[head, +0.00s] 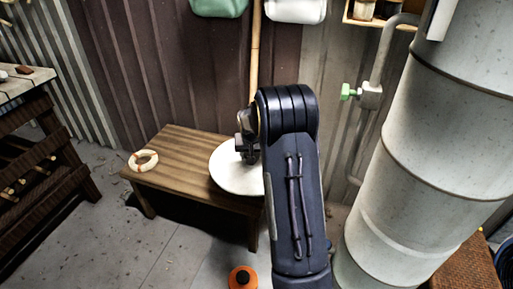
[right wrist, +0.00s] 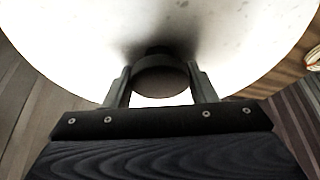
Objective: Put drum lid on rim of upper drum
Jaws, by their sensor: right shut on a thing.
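The drum lid is a round white disc with a dark knob. In the head view the lid (head: 232,178) is over the right end of a low wooden table, partly hidden by my right arm. I cannot tell whether it touches the table. My right gripper (head: 246,147) is shut on the knob. In the right wrist view the lid (right wrist: 85,45) fills the top, and the fingers of my right gripper (right wrist: 160,85) flank the dark knob. Tall grey stacked drums (head: 445,120) stand at the right; their top rim is outside the view. My left gripper is not in view.
A cream ring (head: 144,161) lies on the left end of the wooden table (head: 178,152). An orange object (head: 243,278) is on the floor in front. A pipe with a green-handled valve (head: 362,93) runs beside the drums. A dark wooden rack stands at the far left.

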